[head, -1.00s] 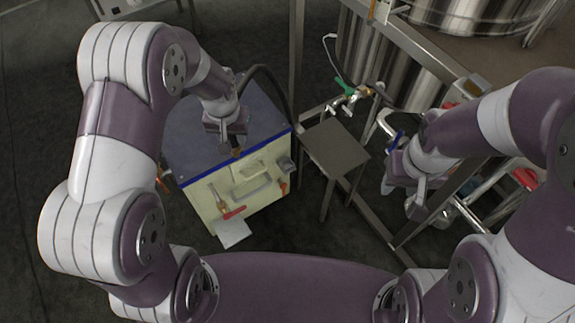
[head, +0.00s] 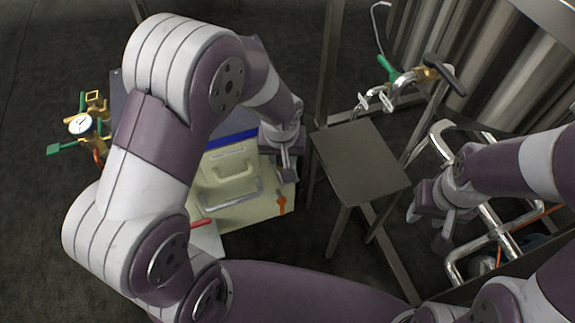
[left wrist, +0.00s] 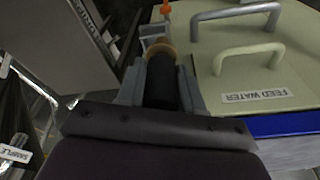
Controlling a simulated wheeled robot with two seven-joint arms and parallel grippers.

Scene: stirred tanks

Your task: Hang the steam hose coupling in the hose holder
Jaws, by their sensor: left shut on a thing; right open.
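My left gripper (head: 287,158) is at the right front corner of the cream feed-water box (head: 230,176). In the left wrist view its fingers (left wrist: 160,92) are shut on the steam hose coupling (left wrist: 161,82), a black cylinder with a tan-brass end (left wrist: 159,49). In the head view the coupling is hidden by my gripper and wrist. A small grey bracket (left wrist: 152,31), perhaps the hose holder, shows just beyond the brass end; I cannot tell whether they touch. My right gripper (head: 428,230) is open and empty beside the pipe frame at right.
A small grey stand (head: 362,165) is right of the left gripper. Green-handled valve fittings (head: 387,72) are behind it. A gauge assembly (head: 80,124) is left of the box. Dark floor (head: 290,235) is clear in front.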

